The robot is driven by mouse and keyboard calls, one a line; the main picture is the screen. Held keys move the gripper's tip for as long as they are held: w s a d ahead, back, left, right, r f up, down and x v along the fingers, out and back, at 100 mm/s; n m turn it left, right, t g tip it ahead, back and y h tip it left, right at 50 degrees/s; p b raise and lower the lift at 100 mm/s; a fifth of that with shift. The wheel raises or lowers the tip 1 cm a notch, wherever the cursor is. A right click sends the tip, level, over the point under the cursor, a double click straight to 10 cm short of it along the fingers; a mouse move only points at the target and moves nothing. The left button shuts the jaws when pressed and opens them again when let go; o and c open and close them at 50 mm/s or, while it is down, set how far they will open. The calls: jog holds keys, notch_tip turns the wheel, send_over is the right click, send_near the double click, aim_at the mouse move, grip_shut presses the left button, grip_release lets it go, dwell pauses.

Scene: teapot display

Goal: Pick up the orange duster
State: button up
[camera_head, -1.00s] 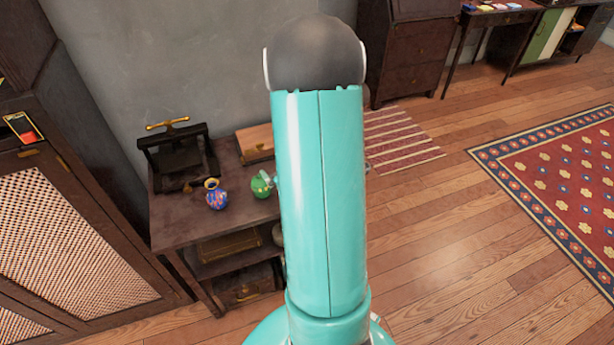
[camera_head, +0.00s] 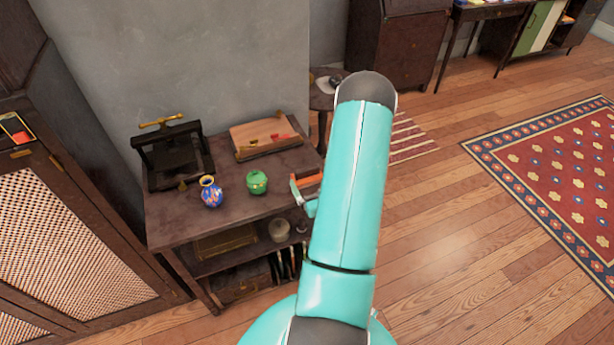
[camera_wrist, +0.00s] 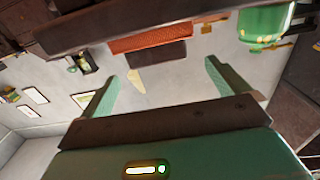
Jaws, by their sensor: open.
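The orange duster (camera_head: 308,181) shows as an orange strip at the right end of the dark side table, partly hidden by my arm. In the wrist view, which looks upside down, a textured orange block with a dark part, apparently the duster (camera_wrist: 165,38), lies beyond my fingertips. My gripper (camera_wrist: 160,73) is open and its two teal fingers are spread, with the duster lined up roughly between them, apart from it. In the head view part of my gripper (camera_head: 300,194) shows at the table's right edge, beside the duster.
A green pot (camera_head: 257,183) and a blue patterned vase (camera_head: 211,192) stand on the side table (camera_head: 185,229), left of my gripper. A black press (camera_head: 172,157) and a wooden box (camera_head: 264,137) stand behind them. Open floor lies to the right.

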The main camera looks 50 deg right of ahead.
aim_at(308, 172)
jog(key=x, duration=0.7)
jog(key=shift+w+d, duration=0.1)
jog(key=shift+d, duration=0.1)
jog(key=c, duration=1)
jog(key=shift+r, duration=0.15)
